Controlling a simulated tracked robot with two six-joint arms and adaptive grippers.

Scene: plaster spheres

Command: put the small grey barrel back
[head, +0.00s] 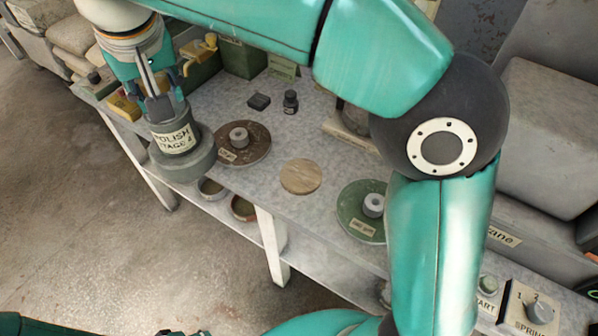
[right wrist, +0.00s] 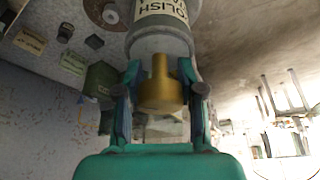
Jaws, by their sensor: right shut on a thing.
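The small grey barrel (head: 178,140), with a cream label reading "POLISH" and a wider grey base, hangs slightly tilted below my right gripper (head: 158,98). It is near the table's left front edge. In the right wrist view the barrel (right wrist: 160,42) lies beyond the fingers, and a brass knob (right wrist: 160,92) sits between the fingers of my right gripper (right wrist: 160,88). My right gripper is shut on the barrel at its knob end. At the bottom edge of the head view, dark tips (head: 183,332) look like my left gripper, mostly cut off.
On the table (head: 270,200) are a brown disc (head: 258,153) with a grey hub, a round wooden pad (head: 301,177) and a green disc (head: 350,200). A small dark bottle (head: 290,102) and a black block (head: 259,101) stand behind. Bowls (head: 243,208) sit on the lower shelf.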

